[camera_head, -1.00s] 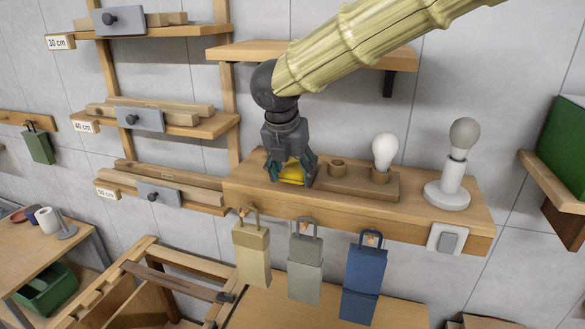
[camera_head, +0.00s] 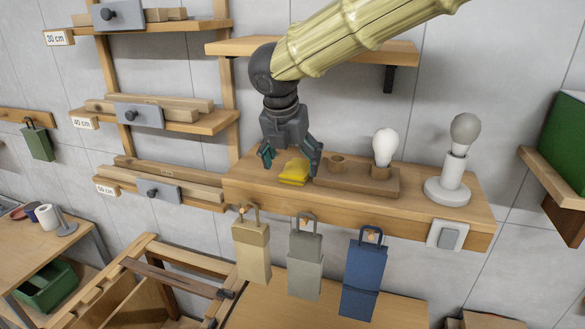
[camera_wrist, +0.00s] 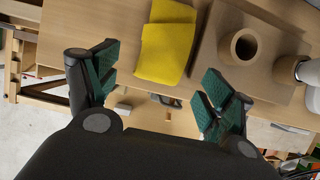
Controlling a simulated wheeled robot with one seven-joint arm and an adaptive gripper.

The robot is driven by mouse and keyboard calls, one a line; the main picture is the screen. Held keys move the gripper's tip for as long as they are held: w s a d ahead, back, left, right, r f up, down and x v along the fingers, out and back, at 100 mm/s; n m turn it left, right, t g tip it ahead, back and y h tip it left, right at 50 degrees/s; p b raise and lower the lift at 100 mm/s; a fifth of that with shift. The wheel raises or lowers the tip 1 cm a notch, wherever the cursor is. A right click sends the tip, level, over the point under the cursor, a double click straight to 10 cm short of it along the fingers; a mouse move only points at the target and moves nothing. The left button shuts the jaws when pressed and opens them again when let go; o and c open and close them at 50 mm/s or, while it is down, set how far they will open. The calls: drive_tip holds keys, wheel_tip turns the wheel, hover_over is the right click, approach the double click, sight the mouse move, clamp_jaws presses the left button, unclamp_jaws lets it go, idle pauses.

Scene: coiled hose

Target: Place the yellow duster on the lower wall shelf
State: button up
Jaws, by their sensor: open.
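The yellow duster (camera_head: 295,171) lies folded on the lower wall shelf (camera_head: 420,212), just left of the wooden bulb holder block. It also shows in the wrist view (camera_wrist: 166,45), flat on the wood, beyond the fingertips. My gripper (camera_head: 291,164) is open and empty, above the shelf and close to the duster. In the wrist view its two green-padded fingers (camera_wrist: 158,90) are spread wide, with the duster apart from them.
The bulb holder block (camera_head: 350,181) with a white bulb (camera_head: 385,147) stands right of the duster. A lamp (camera_head: 453,180) stands at the shelf's right end. An upper shelf (camera_head: 350,52) is behind my arm. Several padlock-like bags (camera_head: 304,262) hang below the front edge.

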drive_tip(key=b+v, duration=0.2)
drive_tip(key=v, duration=0.4)
drive_tip(key=shift+s+r, duration=0.2)
drive_tip(key=shift+s, duration=0.05)
idle(1.3)
